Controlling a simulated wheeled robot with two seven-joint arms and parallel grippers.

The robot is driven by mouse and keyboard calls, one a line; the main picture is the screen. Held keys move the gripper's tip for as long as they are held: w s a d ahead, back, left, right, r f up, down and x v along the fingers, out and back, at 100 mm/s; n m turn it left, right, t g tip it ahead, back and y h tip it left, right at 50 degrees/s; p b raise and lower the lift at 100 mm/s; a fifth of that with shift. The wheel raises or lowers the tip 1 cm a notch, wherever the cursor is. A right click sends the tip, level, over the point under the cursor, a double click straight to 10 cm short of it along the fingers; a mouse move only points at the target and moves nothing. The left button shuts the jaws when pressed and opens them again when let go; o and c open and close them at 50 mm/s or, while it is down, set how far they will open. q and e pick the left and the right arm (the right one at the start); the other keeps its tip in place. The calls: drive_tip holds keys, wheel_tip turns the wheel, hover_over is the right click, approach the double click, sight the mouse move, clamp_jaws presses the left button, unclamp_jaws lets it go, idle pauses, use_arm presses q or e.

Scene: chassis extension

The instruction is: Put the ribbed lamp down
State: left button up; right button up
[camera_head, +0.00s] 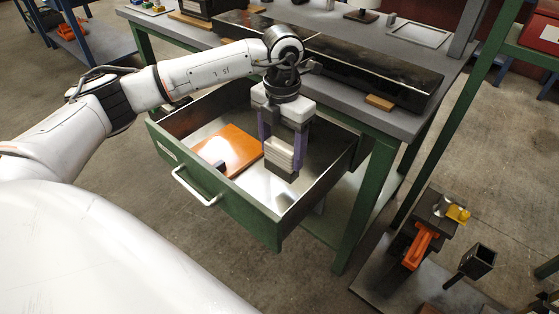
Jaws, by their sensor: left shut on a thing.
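The ribbed lamp (280,155) is a pale block with horizontal ribs and a dark base. My left gripper (286,138) points down and is shut on it, with a purple finger on each side. The lamp is upright over the inside of an open green drawer (221,205), in its right half. I cannot tell whether its base touches the drawer floor. My right gripper is not in view.
An orange-brown board (232,148) lies in the drawer's left part, with a small dark object at its front edge. The drawer's walls surround the lamp. The grey bench top (398,122) lies behind. A low platform with an orange-handled tool (420,245) stands at right.

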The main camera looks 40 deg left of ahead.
sight(282, 164)
use_arm(q)
drive_tip(key=shift+f, duration=2.25)
drive_tip(key=shift+f+b, duration=0.2)
drive_tip(key=shift+b, duration=0.1)
drive_tip(key=o, duration=1.1)
wheel_tip(282, 164, up, 12)
drive_tip(key=shift+r+p, duration=0.2)
drive_tip(key=shift+p, duration=0.55)
